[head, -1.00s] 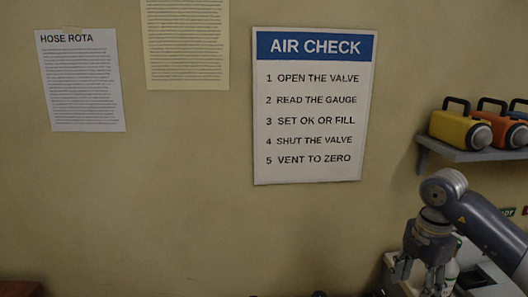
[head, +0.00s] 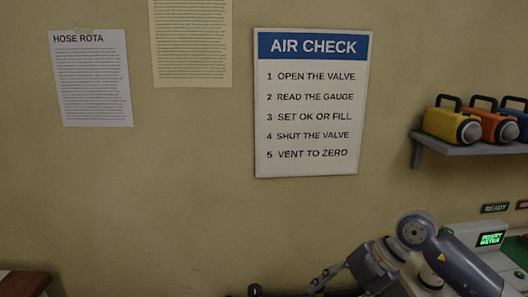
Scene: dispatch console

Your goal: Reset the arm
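My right arm enters from the lower right in the head view. Its gripper (head: 322,281) points left and down at the bottom edge, in front of the wall and below the air check sign. One finger shows clearly; the other is hidden or out of frame, so I cannot tell how far it is open. I see nothing held in it. My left gripper is not in view.
The air check sign (head: 308,165) hangs on the wall. A shelf (head: 470,146) at right holds yellow, orange and blue lamps.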

